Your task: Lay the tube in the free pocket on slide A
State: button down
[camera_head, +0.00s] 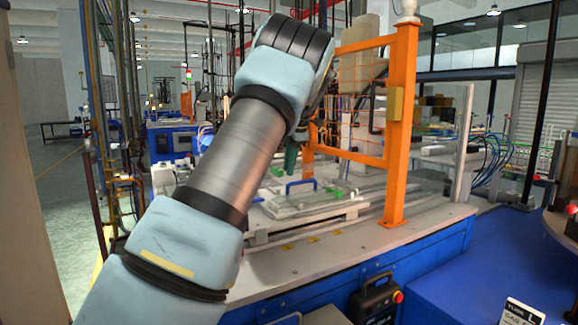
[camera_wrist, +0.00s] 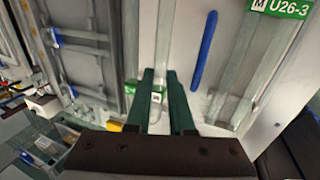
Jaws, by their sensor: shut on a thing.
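My gripper (camera_wrist: 160,76) is pointed down over a pale slide (camera_wrist: 215,82), its two dark green fingers close together. It also shows in the head view (camera_head: 291,158), above the work table and partly behind my arm. A clear, narrow tube (camera_wrist: 164,40) runs between the fingertips, and they are shut on it. A second clear tube-like strip (camera_wrist: 252,72) lies to the right on the slide. I cannot tell how far the held tube is from the slide surface.
A blue handle (camera_wrist: 205,48) stands on the slide between the two strips. Grey metal framing (camera_wrist: 92,55) is on the left.

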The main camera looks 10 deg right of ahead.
notch_tip(320, 180, down, 2)
jog(key=shift+f+b, duration=0.15)
jog(key=shift+b, duration=0.65)
jog(key=shift+f+b, duration=0.35)
jog(key=shift+f, duration=0.8)
jog(key=c, duration=0.7)
grip_release()
jog(key=b+v, duration=0.1)
jog(key=v, duration=1)
